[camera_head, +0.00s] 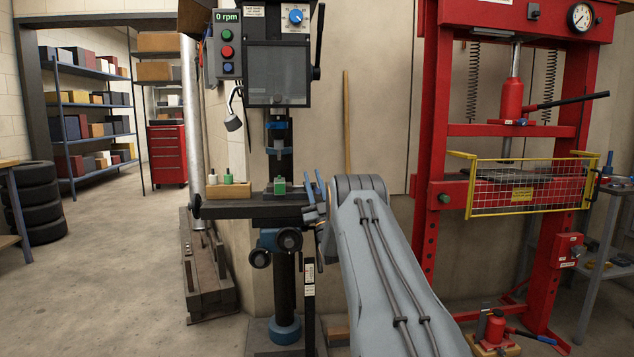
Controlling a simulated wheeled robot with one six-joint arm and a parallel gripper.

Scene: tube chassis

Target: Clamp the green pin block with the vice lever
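The green pin block (280,186) sits upright in the dark vice (268,192) on the drill press table (240,210), below the drill chuck. I cannot tell whether the jaws touch the block. My grey arm reaches in from the lower right. My gripper (314,200) is at its far end, small and blue-grey, at the right end of the table beside the vice. It is to the right of the green block and apart from it. The vice lever cannot be made out clearly; it may be among or behind the gripper parts. The gap between the fingers is unclear.
A wooden tray (228,190) with two small bottles, one white-capped and one green, stands on the table's left. The drill press head (278,70) hangs above. A red hydraulic press (432,150) with a yellow mesh guard stands right. Open floor lies left.

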